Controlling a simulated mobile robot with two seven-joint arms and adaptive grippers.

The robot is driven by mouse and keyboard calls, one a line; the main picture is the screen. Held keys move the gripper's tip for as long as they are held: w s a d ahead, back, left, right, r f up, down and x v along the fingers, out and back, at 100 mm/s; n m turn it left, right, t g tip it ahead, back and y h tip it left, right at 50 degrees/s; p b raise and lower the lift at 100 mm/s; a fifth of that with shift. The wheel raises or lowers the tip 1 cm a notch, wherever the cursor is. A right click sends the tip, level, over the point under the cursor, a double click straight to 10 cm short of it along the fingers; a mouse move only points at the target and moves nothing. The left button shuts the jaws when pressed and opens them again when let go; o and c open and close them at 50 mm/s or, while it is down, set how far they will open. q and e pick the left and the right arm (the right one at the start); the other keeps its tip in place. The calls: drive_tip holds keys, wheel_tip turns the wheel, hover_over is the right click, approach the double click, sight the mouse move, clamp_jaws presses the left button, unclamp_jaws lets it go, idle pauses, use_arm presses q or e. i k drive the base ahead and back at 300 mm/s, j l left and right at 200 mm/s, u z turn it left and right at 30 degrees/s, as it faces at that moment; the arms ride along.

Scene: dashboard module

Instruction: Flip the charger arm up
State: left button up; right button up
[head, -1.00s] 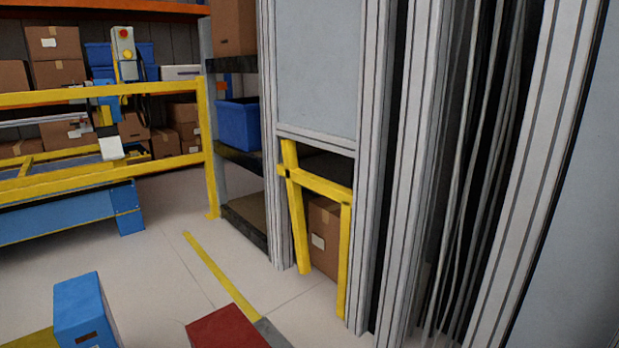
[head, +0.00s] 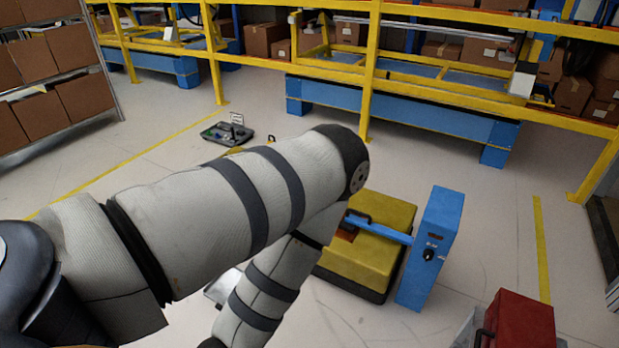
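The charger is an upright blue box (head: 432,250) with a dark knob on its face, right of centre in the head view. Its blue charger arm (head: 385,230) reaches left from the box, lying low and roughly level over a yellow block (head: 377,264) with a dark base. The arm's far end meets a dark and reddish-brown part (head: 348,228) on the block; my own arm partly covers this area. My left arm comes in from the left, bends at its elbow in front of the block and runs down out of the picture. Neither gripper shows.
A red box (head: 520,322) stands at the lower right. A dark panel with knobs (head: 228,134) lies on the floor behind my arm. Yellow rails (head: 372,70) and a blue-based conveyor (head: 400,115) cross the back. Brown boxes (head: 85,97) fill a left shelf.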

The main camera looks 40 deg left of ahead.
sight(349, 222)
drive_tip(key=u, duration=0.95)
drive_tip(key=i+j+u, duration=0.2)
drive_tip(key=i+j, duration=0.15)
drive_tip(key=i+j+u, duration=0.15)
drive_tip(key=i, duration=0.25)
drive_tip(key=i+j+u, duration=0.2)
drive_tip(key=i+j, duration=0.15)
drive_tip(key=i, duration=0.05)
